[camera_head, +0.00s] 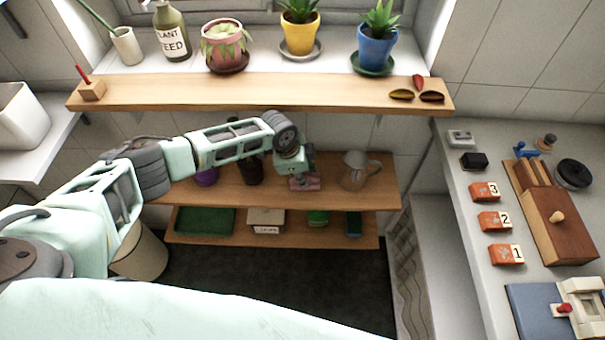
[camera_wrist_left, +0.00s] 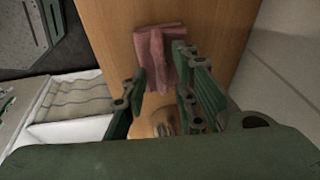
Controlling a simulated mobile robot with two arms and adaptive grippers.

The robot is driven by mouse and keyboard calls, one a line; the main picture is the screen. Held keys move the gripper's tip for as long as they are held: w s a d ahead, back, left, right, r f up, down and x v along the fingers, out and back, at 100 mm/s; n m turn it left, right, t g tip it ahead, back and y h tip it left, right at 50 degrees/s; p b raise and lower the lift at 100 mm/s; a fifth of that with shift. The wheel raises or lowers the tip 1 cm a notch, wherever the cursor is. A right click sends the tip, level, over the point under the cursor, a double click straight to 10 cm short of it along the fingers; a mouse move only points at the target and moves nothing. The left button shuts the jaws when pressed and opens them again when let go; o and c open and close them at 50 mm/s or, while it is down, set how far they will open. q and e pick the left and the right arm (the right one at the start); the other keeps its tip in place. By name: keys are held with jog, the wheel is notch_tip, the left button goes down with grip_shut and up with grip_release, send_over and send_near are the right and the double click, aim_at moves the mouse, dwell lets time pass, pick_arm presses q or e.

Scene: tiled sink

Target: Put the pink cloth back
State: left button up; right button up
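The pink cloth (camera_head: 306,183) is on the upper wooden shelf (camera_head: 333,198) below the window ledge, left of a metal jug. My left gripper (camera_head: 299,173) reaches down over this shelf, right at the cloth. In the left wrist view the pink cloth (camera_wrist_left: 158,48) has a raised fold along its middle. The two green fingers of my left gripper (camera_wrist_left: 160,66) stand apart on either side, with the cloth at and beyond their tips. I cannot tell whether they touch it. My right gripper is in neither view.
The metal jug (camera_head: 358,170) stands just right of the cloth. A dark pot (camera_head: 250,171) stands to its left. The wooden window ledge (camera_head: 270,92) with potted plants runs above my arm. A lower shelf (camera_head: 280,238) holds a green tray and boxes. A counter (camera_head: 470,215) is on the right.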

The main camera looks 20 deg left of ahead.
pick_arm(q)
jog(key=s+b+v, duration=0.1)
jog(key=v, duration=0.6)
jog(key=shift+r, duration=0.1)
dwell(0.4)
